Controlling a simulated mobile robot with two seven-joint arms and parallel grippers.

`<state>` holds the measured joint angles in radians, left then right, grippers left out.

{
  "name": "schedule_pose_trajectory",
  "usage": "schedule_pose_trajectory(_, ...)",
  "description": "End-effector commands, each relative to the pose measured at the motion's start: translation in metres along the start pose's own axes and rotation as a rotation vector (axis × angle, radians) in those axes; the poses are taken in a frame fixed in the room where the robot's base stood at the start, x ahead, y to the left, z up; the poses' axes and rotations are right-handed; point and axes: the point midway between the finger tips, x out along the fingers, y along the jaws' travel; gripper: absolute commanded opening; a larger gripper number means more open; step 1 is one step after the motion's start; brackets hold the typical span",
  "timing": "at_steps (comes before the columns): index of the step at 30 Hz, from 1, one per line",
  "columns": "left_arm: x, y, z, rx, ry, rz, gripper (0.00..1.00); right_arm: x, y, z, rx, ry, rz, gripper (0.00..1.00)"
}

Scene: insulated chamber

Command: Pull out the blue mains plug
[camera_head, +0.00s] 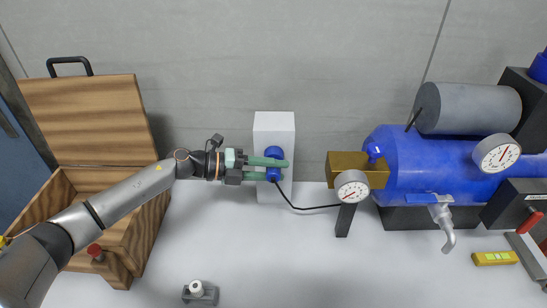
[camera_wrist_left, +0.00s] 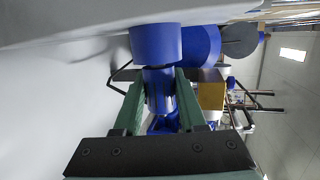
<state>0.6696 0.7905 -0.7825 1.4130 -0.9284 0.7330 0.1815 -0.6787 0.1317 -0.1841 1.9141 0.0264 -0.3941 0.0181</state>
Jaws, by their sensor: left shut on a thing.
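The blue mains plug (camera_head: 273,152) is at the front of a white upright block (camera_head: 273,125) against the wall. Its black cable (camera_head: 300,207) runs down and right toward a dial gauge. My left gripper (camera_head: 278,170) reaches in from the left, its green fingers on either side of the plug. In the left wrist view, the fingers (camera_wrist_left: 160,95) are shut on the narrower blue body of the plug (camera_wrist_left: 157,82). A wider blue part (camera_wrist_left: 156,43) lies beyond the fingertips, against a pale surface. Whether the plug is fully seated cannot be told. My right gripper is not visible.
A brass box (camera_head: 345,168) and a dial gauge (camera_head: 352,187) on a post stand right of the block, before a blue tank (camera_head: 415,165) with a tap. An open wooden chest (camera_head: 85,115) is at left. The white surface in front of the block is mostly clear.

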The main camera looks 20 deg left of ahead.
Motion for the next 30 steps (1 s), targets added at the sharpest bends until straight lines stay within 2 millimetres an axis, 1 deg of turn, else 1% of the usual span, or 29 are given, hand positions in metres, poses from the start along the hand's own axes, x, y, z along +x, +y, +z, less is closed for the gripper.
schedule_pose_trajectory(30, -0.008, -0.001, -0.041, -0.001, 0.001, 0.000, 0.00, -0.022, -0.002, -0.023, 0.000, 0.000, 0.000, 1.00)
